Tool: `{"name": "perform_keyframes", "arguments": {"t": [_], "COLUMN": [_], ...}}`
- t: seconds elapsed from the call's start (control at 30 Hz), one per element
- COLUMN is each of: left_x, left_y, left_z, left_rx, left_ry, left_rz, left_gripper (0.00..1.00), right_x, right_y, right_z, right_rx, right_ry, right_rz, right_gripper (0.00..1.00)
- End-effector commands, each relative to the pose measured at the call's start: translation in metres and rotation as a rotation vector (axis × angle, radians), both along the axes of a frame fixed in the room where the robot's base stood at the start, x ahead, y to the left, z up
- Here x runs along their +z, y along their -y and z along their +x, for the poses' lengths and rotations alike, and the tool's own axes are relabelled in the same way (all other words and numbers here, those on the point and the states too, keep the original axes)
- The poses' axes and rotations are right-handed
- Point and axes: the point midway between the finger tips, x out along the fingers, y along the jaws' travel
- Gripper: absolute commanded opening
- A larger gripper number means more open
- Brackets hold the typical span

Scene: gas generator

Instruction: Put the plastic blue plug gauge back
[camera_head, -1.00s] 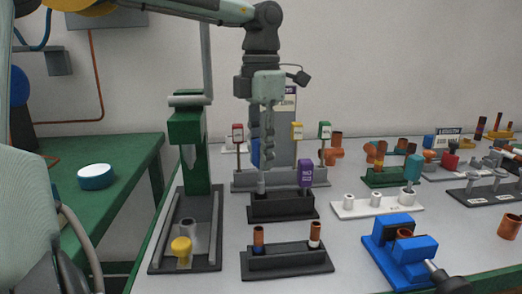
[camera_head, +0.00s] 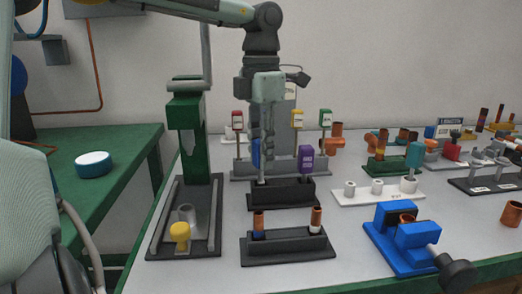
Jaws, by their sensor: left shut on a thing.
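My left gripper (camera_head: 265,158) hangs upright over the left end of a black two-place stand (camera_head: 285,194). It is shut on the plastic blue plug gauge (camera_head: 256,153), whose blue handle shows only as a strip at the left of the fingers. A thin grey pin (camera_head: 261,176) below the fingers reaches down to the left end of the stand. I cannot tell how far it sits in the hole. A purple plug gauge (camera_head: 306,158) stands upright in the right place of the same stand. My right gripper is not in view.
Behind stands a grey rack (camera_head: 314,167) with red (camera_head: 237,120), yellow (camera_head: 297,118) and green (camera_head: 325,119) tags. A green press (camera_head: 190,140) is close at left. In front are a black block with copper pieces (camera_head: 287,246) and a blue vise (camera_head: 400,240).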

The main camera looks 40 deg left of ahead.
Motion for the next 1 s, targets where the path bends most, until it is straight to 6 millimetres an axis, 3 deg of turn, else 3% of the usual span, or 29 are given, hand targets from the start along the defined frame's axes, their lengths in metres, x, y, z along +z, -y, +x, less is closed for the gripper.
{"name": "perform_keyframes", "arguments": {"t": [0.57, 0.6, 0.77, 1.0], "left_x": [-0.018, -0.017, -0.017, -0.017], "left_y": [0.000, 0.000, 0.000, 0.000], "left_z": [0.000, 0.000, 0.000, 0.000], "left_rx": [0.000, 0.000, 0.000, 0.000], "left_ry": [-0.001, 0.000, -0.001, -0.001], "left_rz": [0.000, 0.001, 0.000, 0.000], "left_gripper": [0.03, 0.26, 0.46, 0.48], "right_x": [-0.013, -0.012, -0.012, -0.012], "right_y": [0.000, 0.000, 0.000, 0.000], "right_z": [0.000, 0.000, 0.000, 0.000], "right_rx": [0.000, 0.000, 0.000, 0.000], "right_ry": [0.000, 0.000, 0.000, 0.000], "right_rz": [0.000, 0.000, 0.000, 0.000], "right_gripper": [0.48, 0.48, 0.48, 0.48]}}
